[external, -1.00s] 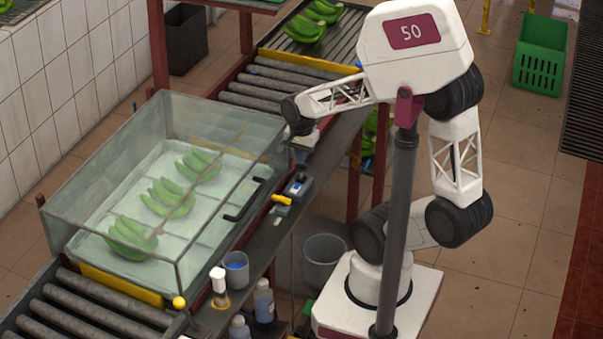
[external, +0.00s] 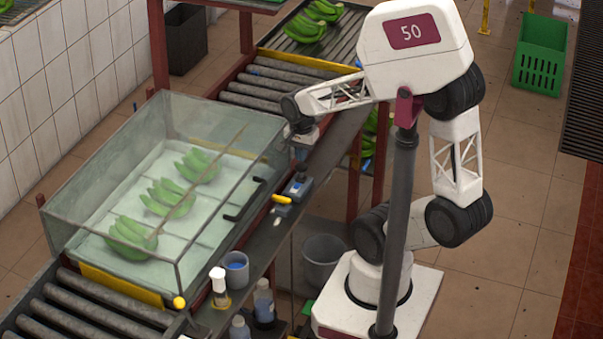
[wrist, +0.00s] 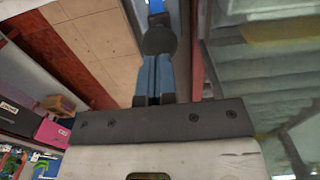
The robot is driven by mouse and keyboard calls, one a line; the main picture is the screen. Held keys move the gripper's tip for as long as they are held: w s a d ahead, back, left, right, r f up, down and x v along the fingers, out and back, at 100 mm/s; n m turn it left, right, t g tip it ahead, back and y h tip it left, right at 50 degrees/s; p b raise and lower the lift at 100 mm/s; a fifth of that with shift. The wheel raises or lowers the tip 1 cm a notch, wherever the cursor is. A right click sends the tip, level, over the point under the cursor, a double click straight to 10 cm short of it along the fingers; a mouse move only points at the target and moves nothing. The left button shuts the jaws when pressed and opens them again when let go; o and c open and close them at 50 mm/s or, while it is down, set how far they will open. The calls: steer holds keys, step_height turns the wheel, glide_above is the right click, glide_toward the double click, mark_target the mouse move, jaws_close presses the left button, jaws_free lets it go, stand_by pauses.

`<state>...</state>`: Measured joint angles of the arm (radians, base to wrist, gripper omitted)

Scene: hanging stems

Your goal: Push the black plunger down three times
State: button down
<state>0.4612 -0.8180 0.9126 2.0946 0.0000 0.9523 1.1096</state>
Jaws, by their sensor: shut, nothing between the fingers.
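The black plunger appears in the wrist view as a dark rounded knob (wrist: 159,38) straight beyond my fingertips, with a bit of blue past it. In the external view, a small blue-grey device with a dark top (external: 299,184) sits on the ledge right of the glass tank. My gripper (external: 301,166) points down just above that dark top. In the wrist view its blue fingers (wrist: 154,75) are together with nothing between them. Their tips meet the knob's outline, but I cannot tell whether they touch it. The plunger's lower part is hidden.
The glass tank (external: 85,205) with green bananas stands close to the left of my gripper. A yellow-handled item (external: 282,199), a grey cup (external: 236,272) and several bottles stand further along the ledge. Roller conveyors (external: 268,88) run behind and in front.

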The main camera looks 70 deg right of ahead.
mark_target(301, 165)
steer(key=shift+f, duration=0.15)
steer(key=shift+f, duration=2.15)
steer(key=shift+r, duration=2.35)
steer(key=shift+f, duration=0.15)
